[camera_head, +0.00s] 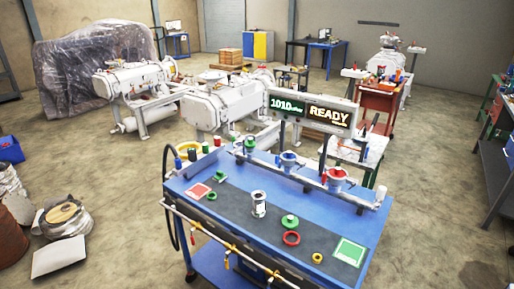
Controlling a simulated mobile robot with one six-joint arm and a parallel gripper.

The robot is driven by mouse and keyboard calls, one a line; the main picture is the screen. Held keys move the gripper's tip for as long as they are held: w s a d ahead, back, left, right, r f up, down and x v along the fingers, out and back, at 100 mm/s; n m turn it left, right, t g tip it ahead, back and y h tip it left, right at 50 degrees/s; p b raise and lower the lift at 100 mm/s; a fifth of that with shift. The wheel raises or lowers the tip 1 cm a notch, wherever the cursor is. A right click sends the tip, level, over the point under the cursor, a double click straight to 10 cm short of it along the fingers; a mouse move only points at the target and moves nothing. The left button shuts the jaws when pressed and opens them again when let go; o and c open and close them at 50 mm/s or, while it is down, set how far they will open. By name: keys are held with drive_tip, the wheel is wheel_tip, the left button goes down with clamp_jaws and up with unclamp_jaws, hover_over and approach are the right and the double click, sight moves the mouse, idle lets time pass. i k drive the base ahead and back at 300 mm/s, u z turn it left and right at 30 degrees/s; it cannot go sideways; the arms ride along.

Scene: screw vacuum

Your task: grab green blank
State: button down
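A round green piece with a raised knob (290,221), which looks like the green blank, lies on the dark mat (232,203) of the blue workbench (180,187), right of the middle. Smaller green pieces lie near the bench's left end, one on the mat (211,196) and one further back (220,176); I cannot tell whether either is also a blank. My gripper does not show in this view.
A metal spool-shaped fitting (259,205), a red ring (291,238) and a yellow ring (317,258) lie near the green piece. A pipe rail with fittings (335,178) stands behind. The display (310,110) reads READY.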

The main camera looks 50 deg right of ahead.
sight(250, 143)
drive_tip(key=z, duration=1.15)
drive_tip(key=k, duration=0.1)
drive_tip(key=u, duration=1.95)
drive_tip(key=i, duration=0.8)
drive_tip(key=z, duration=4.5)
drive_tip(key=i, duration=0.15)
drive_tip(key=u, duration=2.55)
